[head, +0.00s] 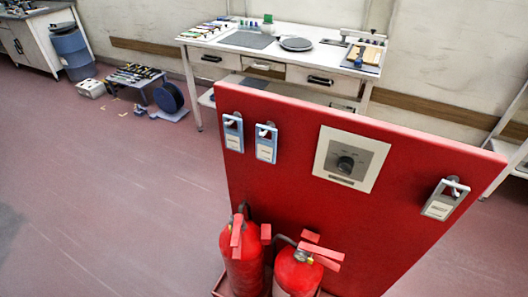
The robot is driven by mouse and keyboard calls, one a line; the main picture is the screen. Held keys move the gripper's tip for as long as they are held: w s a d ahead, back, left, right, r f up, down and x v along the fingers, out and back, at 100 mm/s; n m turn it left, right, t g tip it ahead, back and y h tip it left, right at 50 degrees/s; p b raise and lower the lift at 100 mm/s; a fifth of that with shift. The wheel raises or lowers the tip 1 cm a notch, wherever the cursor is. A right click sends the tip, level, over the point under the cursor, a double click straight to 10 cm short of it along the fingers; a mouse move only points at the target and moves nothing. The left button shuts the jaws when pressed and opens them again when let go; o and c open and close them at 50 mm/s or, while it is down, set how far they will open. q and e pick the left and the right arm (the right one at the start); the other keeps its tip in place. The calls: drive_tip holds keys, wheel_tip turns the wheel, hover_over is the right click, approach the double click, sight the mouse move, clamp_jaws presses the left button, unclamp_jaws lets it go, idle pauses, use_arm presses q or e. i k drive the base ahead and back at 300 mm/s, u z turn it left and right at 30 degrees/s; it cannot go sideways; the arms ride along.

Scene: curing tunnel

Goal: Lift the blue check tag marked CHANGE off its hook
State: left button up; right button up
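Two blue tags with pale labels hang on white hooks at the upper left of a red panel (400,170). One is the left blue tag (233,139), and the other is the right blue tag (266,149) close beside it. A grey-white tag (438,209) hangs tilted on another hook near the panel's right edge. The lettering on all the tags is too small to read, so I cannot tell which is marked CHANGE. Neither of my grippers is in view.
A dial plate (350,159) with a dark knob sits mid-panel. Two red fire extinguishers (242,262) (296,276) stand at the panel's foot. Behind is a white workbench (290,75) with tools. A blue drum (73,52) stands far left. The left floor is mostly clear.

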sight(266, 150)
drive_tip(key=u, duration=2.5)
drive_tip(key=i, duration=1.65)
drive_tip(key=z, duration=2.85)
